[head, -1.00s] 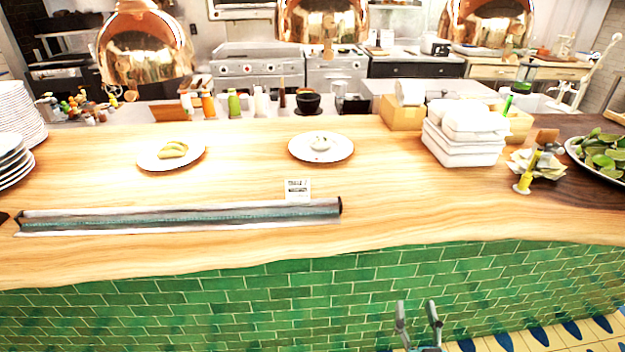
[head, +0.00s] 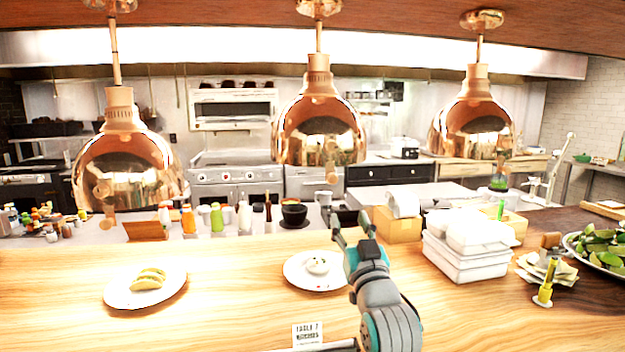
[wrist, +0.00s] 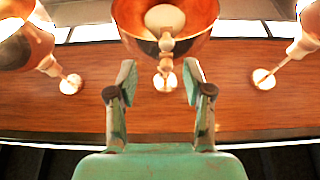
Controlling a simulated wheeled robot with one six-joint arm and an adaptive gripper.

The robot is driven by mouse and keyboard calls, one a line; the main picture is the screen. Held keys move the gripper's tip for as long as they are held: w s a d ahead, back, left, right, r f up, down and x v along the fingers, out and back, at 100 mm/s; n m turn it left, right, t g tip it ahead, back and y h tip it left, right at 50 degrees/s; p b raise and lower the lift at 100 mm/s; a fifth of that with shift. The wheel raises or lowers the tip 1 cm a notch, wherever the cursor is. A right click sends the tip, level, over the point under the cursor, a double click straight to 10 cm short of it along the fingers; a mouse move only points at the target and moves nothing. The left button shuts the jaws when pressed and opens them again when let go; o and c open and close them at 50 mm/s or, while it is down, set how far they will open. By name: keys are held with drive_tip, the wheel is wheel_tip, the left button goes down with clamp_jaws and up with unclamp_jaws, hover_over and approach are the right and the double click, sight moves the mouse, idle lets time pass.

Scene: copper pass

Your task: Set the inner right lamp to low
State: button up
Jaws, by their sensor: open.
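Three copper lamps hang in a row in the head view: a left lamp (head: 125,165), a middle lamp (head: 318,125) and a right lamp (head: 475,118). I cannot tell for sure which is the inner right one. The middle lamp has a small copper knob (head: 332,174) low on its near side. My gripper (head: 350,222) is open and empty, below and slightly right of that knob, apart from it. In the wrist view a lamp's copper shade (wrist: 200,22) with a pale bulb and its knob (wrist: 166,44) lie just beyond and between my open fingertips (wrist: 160,75). The knob's setting is unclear.
The wooden counter (head: 230,315) below holds a plate of food (head: 120,293), another plate (head: 298,278), stacked white containers (head: 462,262) and a table card (head: 307,335). Other lamps hang at both sides of the wrist view. Air between the lamps is clear.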

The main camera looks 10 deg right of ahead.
sight(333, 179)
drive_tip(key=x, duration=0.4)
drive_tip(key=r+x, duration=0.1)
drive_tip(key=x, duration=0.3)
drive_tip(key=s+a+r+x, duration=0.1)
drive_tip(key=x, duration=0.4)
drive_tip(key=shift+w+r, duration=0.1)
clamp_jaws()
